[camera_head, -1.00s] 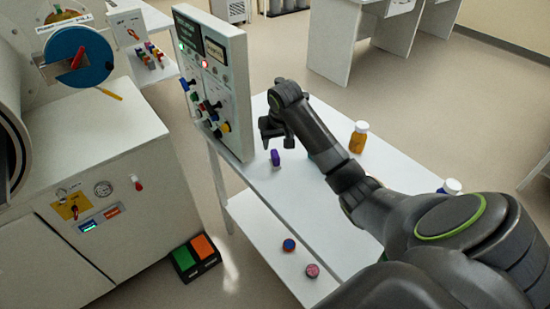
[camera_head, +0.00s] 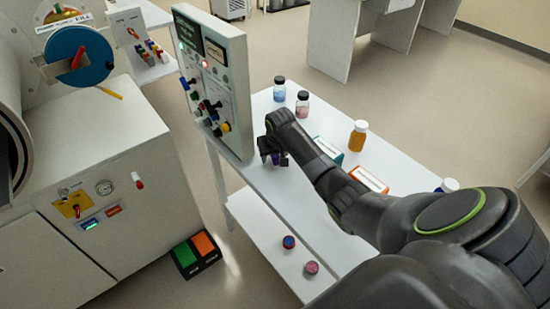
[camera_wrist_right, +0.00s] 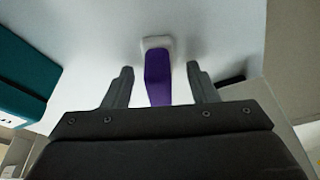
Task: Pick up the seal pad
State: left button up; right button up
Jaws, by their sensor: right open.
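The seal pad (camera_wrist_right: 157,75) shows in the right wrist view as a purple grip with a white end on the white table top. In the head view only a bit of its purple (camera_head: 275,158) shows behind the gripper. My right gripper (camera_head: 270,156) points down over it near the table's left edge. In the right wrist view the gripper's (camera_wrist_right: 160,82) fingers are open, one on each side of the purple grip, with gaps on both sides. My left gripper is not in view.
A switch panel (camera_head: 230,90) stands close behind the gripper. Teal (camera_head: 327,150) and orange (camera_head: 368,179) boxes, an amber bottle (camera_head: 358,136) and two small bottles (camera_head: 302,104) stand on the table (camera_head: 215,158). Two round pieces (camera_head: 289,242) lie on the lower shelf.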

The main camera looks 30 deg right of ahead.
aim_at(270, 158)
jog(key=c, duration=1.1)
jog(key=shift+c, duration=0.2)
jog(key=shift+r, duration=0.1)
jog(key=shift+r+b, duration=0.3)
jog(key=shift+r, duration=0.5)
jog(key=shift+a+r+b, duration=0.35)
jog(key=shift+a+r, duration=0.25)
jog(key=shift+r, duration=0.15)
jog(key=s+a+b, duration=0.1)
jog(key=a+b, duration=0.2)
jog(key=a, duration=1.3)
jog(key=shift+s+a+r, duration=0.15)
jog(key=shift+s+a, duration=0.05)
jog(key=shift+a, duration=0.15)
